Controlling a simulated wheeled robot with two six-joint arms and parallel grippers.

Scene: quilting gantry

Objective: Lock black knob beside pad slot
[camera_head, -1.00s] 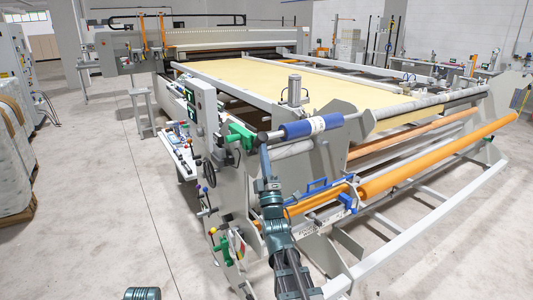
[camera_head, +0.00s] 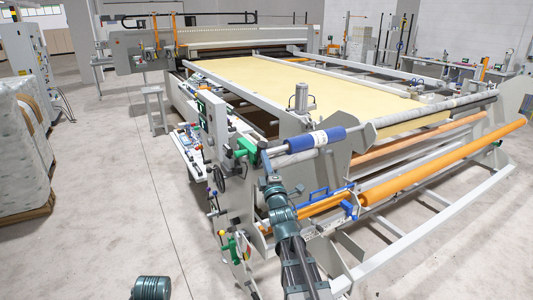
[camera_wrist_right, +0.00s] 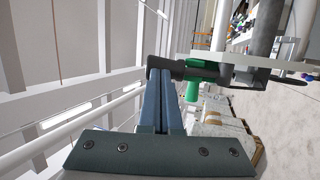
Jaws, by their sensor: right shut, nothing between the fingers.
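My right gripper (camera_head: 267,168) stands in front of the near left corner of the quilting machine, beside a green fitting (camera_head: 245,150). In the right wrist view my right gripper's fingers (camera_wrist_right: 161,78) are shut together and empty. Their tips lie at a dark cylindrical end (camera_wrist_right: 166,73) of a horizontal bar; I cannot tell whether they touch it. A green handle (camera_wrist_right: 193,90) hangs just right of it. A black handwheel (camera_head: 219,170) and small coloured knobs sit on the side panel. I cannot single out the black knob or the pad slot. My left gripper is not in view.
A blue roller (camera_head: 315,140) and an orange roller (camera_head: 440,165) run to the right of my arm. A control box with green buttons (camera_head: 211,117) stands above the panel. A wrapped stack (camera_head: 20,150) stands at the left.

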